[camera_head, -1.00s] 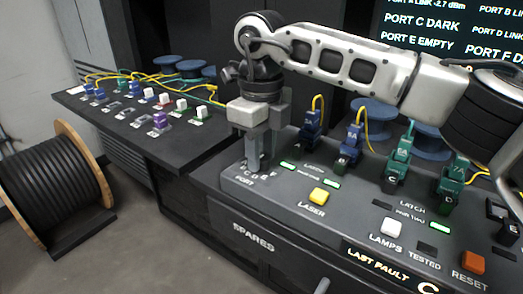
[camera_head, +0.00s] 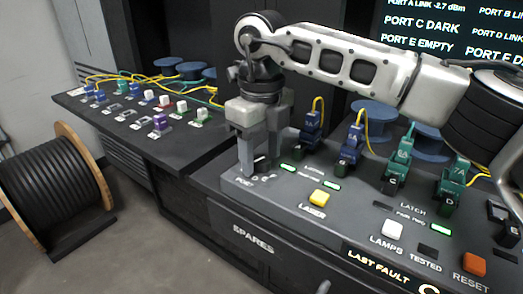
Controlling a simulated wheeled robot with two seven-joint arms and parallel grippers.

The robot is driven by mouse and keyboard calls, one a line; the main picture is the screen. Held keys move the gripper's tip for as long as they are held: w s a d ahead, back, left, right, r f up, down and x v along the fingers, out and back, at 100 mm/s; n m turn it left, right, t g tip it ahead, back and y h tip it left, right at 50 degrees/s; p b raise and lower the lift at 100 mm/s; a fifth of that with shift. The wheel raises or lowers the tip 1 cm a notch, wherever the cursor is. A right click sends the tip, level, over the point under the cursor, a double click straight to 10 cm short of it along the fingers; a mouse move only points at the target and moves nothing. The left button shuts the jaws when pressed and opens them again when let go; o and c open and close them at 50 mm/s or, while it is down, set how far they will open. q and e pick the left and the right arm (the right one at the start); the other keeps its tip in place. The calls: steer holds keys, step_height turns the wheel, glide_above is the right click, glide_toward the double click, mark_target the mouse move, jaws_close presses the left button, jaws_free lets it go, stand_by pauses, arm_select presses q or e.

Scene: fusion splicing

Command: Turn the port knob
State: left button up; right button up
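My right gripper (camera_head: 261,160) points down over the left end of the grey control console, at the port knob's place beside the "PORT" label (camera_head: 244,183). Its two fingers stand apart. Around the fingers some port letters show on the panel. The screen (camera_head: 450,30) at the back reads "PORT C DARK" and "PORT E EMPTY". My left gripper is out of view.
On the console are a yellow laser button (camera_head: 318,198), a white lamps button (camera_head: 393,230), an orange reset button (camera_head: 474,264), and blue and green connectors (camera_head: 398,165) with yellow cables. A side shelf (camera_head: 165,140) holds small connectors. A cable drum (camera_head: 58,185) stands at left.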

mark_target(262, 159)
step_height(262, 159, up, 16)
steer(key=p, duration=0.1)
steer(key=shift+p, duration=0.35)
stand_by(0.4)
